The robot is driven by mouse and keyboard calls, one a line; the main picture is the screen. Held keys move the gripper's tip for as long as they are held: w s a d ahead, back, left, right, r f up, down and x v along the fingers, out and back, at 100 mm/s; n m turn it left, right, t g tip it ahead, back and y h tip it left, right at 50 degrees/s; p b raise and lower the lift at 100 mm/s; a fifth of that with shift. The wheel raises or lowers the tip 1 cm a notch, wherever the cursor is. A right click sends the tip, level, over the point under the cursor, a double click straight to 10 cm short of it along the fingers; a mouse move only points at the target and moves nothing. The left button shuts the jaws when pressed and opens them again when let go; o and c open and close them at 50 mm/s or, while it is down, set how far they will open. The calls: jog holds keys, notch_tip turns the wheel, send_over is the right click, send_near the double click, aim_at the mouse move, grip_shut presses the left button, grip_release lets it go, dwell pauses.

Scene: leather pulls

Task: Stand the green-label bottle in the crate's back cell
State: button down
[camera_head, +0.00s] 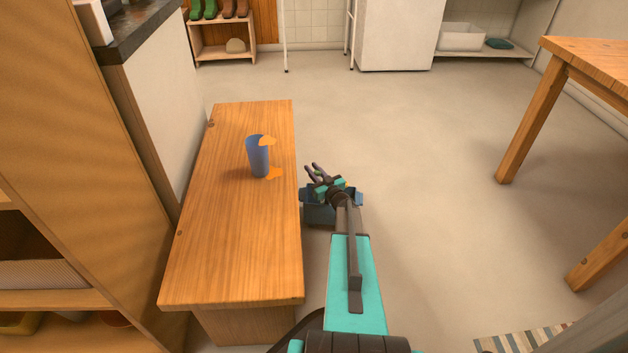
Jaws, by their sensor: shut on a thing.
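My gripper (313,168) is at the right side of the wooden bench, with its two dark fingers pointing away from me. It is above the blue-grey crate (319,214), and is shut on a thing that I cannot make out. The crate is low, beside the bench's right edge, with a lug showing at each side. My wrist and arm cover much of it, so its cells, the back one included, are hidden. I can make out no green label, and no bottle stands in the open.
A blue cup (257,158) stands on the wooden bench (235,240), with orange pieces (275,173) at its right side. A tall wooden cabinet (80,150) is at left. A wooden table (590,60) is at right. The floor between is clear.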

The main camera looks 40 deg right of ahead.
jog(key=shift+f, duration=0.1)
notch_tip(320, 180, down, 5)
jog(key=shift+r+b, duration=0.1)
jog(key=shift+b, duration=0.95)
jog(key=c, duration=1.5)
grip_release()
jog(key=shift+c, duration=0.2)
jog(key=shift+s, duration=0.2)
jog(key=p+v, duration=0.3)
jog(key=v, duration=0.7)
jog(key=shift+s+a, duration=0.1)
jog(key=shift+s, duration=0.2)
jog(key=shift+s+a, duration=0.1)
jog(key=shift+s, duration=0.4)
